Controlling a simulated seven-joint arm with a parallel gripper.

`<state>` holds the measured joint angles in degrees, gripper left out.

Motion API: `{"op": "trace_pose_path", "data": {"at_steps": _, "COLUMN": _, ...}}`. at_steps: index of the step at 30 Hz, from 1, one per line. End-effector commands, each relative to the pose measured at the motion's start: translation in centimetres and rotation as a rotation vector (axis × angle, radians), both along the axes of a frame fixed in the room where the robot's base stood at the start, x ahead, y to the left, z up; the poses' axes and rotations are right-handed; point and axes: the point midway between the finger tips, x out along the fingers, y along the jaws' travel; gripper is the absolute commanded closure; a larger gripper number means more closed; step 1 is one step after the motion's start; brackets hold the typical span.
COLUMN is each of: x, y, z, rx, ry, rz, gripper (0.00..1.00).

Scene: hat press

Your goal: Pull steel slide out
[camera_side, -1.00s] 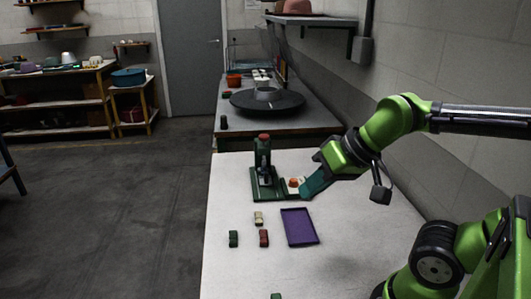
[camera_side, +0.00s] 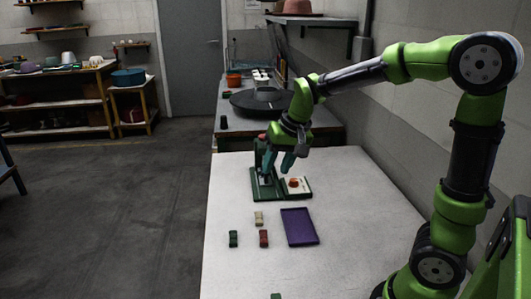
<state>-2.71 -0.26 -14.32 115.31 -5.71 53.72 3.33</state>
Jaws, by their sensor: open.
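The small green press (camera_side: 256,184) stands near the far edge of the white table, with a dark upright column and a red top (camera_side: 262,137). A steel-looking slide (camera_side: 265,180) shows small and partly hidden at the foot of the column. Beside it, on the right, a white block with an orange-red button (camera_side: 294,183) sits on a green base. My gripper (camera_side: 277,172) points down over the press, its teal fingers open and close to the slide. I cannot tell whether they touch it.
A purple tray (camera_side: 299,227) lies in front of the press. A beige block (camera_side: 258,218), a red block (camera_side: 264,238) and a dark green block (camera_side: 233,239) lie to its left. The table's right side is clear. A second bench with a dark round disc (camera_side: 250,104) stands behind.

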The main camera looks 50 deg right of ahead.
Motion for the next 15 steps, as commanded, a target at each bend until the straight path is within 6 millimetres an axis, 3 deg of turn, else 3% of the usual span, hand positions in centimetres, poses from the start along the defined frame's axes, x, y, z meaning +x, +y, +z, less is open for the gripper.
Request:
{"op": "trace_pose_path", "data": {"at_steps": 3, "x": 4.2, "y": -3.9, "z": -2.1, "rx": -0.07, "ry": 0.058, "rz": -0.077, "gripper": 0.6}}
{"op": "trace_pose_path", "data": {"at_steps": 8, "x": 8.5, "y": -8.5, "z": -3.7, "rx": -0.179, "ry": 0.089, "rz": -0.159, "gripper": 0.6}}
{"op": "trace_pose_path", "data": {"at_steps": 12, "x": 11.0, "y": -11.1, "z": -3.0, "rx": -0.247, "ry": 0.072, "rz": -0.206, "gripper": 0.6}}
{"op": "trace_pose_path", "data": {"at_steps": 15, "x": 11.7, "y": -11.6, "z": -1.8, "rx": -0.26, "ry": 0.044, "rz": -0.225, "gripper": 0.6}}
